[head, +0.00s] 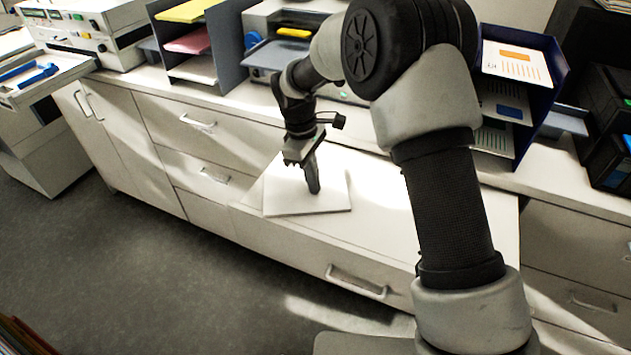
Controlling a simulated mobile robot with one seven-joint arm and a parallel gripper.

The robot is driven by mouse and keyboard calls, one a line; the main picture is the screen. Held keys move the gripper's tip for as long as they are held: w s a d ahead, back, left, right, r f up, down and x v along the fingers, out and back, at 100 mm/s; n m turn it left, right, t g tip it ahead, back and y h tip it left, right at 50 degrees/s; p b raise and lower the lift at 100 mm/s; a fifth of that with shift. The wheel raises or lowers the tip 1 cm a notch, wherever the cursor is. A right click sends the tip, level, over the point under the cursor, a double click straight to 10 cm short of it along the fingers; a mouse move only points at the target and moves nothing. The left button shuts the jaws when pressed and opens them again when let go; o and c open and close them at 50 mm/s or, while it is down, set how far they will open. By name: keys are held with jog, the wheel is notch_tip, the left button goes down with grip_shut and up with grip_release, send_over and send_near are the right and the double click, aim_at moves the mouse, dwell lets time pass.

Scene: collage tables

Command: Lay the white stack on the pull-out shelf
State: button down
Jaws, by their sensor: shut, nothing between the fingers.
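A flat white stack (330,198) lies on the pull-out shelf (383,215), toward its left end. The shelf is pulled out from the counter's front, above a drawer with a metal handle. My gripper (313,190) points down over the middle of the stack, with its fingers shut and nothing between them. I cannot tell whether the fingertips touch the stack. My gripper hides a small part of the stack, and my arm covers the right part of the shelf.
A grey sorter (224,45) with yellow, pink and white sheets stands on the counter at the back. A dark blue rack (548,75) with printed sheets stands at the right. Drawer handles (198,123) stick out at the left. Grey floor (150,270) is clear in front.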

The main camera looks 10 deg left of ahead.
aim_at(299, 181)
jog(key=shift+s+a+f, duration=0.15)
jog(key=shift+s+f, duration=0.1)
jog(key=shift+f, duration=0.2)
jog(key=shift+w+a+r+p, duration=0.1)
jog(key=shift+w+r+p, duration=0.05)
jog(key=shift+r+p, duration=0.5)
jog(key=shift+a, duration=0.1)
jog(key=w+a, duration=0.1)
jog(key=a, duration=0.2)
jog(key=w+a+b, duration=0.1)
jog(key=a, duration=0.3)
jog(key=w+a, duration=0.1)
jog(key=a, duration=0.3)
jog(key=shift+w+r, duration=0.2)
jog(key=shift+w, duration=0.15)
jog(key=shift+r, duration=0.1)
